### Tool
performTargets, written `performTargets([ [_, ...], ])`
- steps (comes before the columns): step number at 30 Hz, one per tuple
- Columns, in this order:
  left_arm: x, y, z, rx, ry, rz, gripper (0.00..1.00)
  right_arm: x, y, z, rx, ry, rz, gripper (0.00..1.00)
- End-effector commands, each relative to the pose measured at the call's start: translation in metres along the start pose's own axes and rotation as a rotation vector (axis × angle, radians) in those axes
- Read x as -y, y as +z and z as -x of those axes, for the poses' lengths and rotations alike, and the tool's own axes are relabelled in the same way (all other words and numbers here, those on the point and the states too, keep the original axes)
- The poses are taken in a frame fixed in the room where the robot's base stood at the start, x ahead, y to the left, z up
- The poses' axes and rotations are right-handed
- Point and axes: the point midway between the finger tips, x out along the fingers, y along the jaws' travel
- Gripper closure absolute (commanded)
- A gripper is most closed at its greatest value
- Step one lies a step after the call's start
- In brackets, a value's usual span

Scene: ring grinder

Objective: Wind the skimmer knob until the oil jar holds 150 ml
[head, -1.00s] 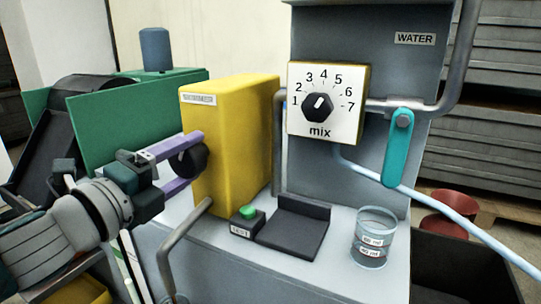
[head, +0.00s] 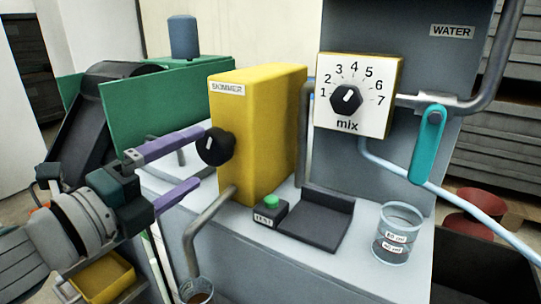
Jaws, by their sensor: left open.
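The yellow skimmer box (head: 258,135) stands on the grey bench with a black knob (head: 216,147) on its left face. My left gripper (head: 197,159) is open, its purple fingers spread wide and pointing at the knob. The upper finger's tip is near the knob's upper left, the lower tip below it; contact is unclear. A bent grey pipe (head: 205,222) runs from the skimmer down to the oil jar (head: 197,288). The jar is cut off by the bottom edge; brown liquid shows inside, but its level cannot be read. My right gripper is out of view.
A clear beaker (head: 398,234) stands right on the bench, beside a dark tray (head: 326,222) and a green-button test box (head: 270,208). The mix dial (head: 347,98) and teal water lever (head: 428,143) are behind. A yellow bin (head: 103,278) sits lower left.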

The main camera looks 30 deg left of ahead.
Motion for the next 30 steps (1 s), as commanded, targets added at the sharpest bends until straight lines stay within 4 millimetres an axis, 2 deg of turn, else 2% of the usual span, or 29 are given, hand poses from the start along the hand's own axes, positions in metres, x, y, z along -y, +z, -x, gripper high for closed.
performTargets([
  [3,0.0,0.0,0.021,0.0,0.003,0.002,0.0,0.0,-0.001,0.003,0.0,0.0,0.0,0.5],
  [9,0.0,0.0,0.039,0.0,0.001,0.0,0.0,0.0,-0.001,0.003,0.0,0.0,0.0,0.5],
  [30,0.0,0.0,0.041,0.0,0.0,0.0,0.0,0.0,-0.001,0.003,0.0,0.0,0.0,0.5],
])
